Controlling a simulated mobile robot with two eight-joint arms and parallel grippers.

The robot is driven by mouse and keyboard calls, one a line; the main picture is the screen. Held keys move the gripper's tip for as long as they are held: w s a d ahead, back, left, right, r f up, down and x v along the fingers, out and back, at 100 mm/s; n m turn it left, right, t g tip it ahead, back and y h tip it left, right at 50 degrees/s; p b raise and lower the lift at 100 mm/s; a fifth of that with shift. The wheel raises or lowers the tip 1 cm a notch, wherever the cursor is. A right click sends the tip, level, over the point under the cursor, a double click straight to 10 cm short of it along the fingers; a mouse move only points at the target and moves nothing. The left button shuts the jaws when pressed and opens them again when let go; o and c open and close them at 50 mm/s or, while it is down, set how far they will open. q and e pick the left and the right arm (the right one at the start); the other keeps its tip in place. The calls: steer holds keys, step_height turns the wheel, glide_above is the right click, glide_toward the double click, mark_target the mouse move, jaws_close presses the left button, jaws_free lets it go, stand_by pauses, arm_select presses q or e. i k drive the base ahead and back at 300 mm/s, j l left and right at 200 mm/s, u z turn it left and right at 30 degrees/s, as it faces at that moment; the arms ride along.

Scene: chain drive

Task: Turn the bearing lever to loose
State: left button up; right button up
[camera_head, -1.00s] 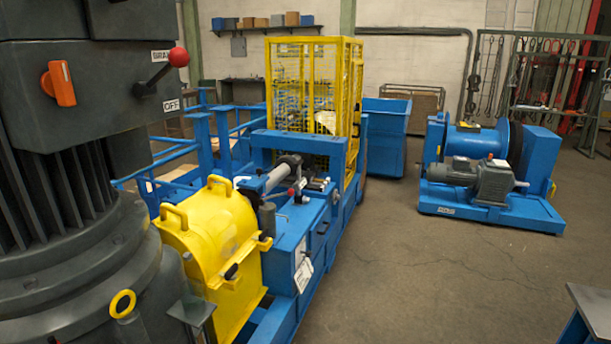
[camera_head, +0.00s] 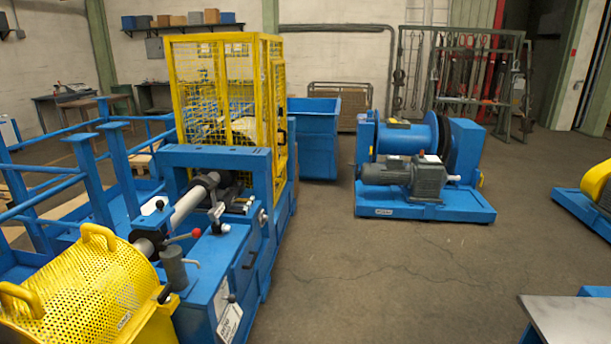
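A blue machine frame (camera_head: 218,155) stands at the left, carrying a grey shaft (camera_head: 188,207). A small lever with a red knob (camera_head: 196,233) sits beside the near end of the shaft, by a grey cylinder (camera_head: 173,268). I cannot tell which of these is the bearing lever, and no loose or tight marking is readable. A white label (camera_head: 229,323) is on the machine's near side. Neither of my grippers is in view.
A yellow perforated guard (camera_head: 85,290) is at the near left, and a yellow mesh cage (camera_head: 215,95) stands behind the frame. A blue winch (camera_head: 425,208) stands to the right. A grey-topped table (camera_head: 572,322) is at the lower right. The floor (camera_head: 370,275) between is clear.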

mark_target(227, 190)
steer(key=i+z, duration=0.15)
steer(key=i, duration=1.5)
steer(key=i+u, duration=0.35)
steer(key=i+l+u, duration=0.55)
steer(key=i+u, duration=0.15)
steer(key=i+l+u, duration=0.1)
steer(key=i+u, duration=0.15)
steer(key=u, duration=0.2)
steer(key=i+l+u, duration=0.2)
steer(key=u, duration=0.25)
steer(key=i+l+u, duration=0.2)
steer(key=u, duration=0.25)
steer(key=i+l+u, duration=0.2)
steer(key=l+u, duration=0.25)
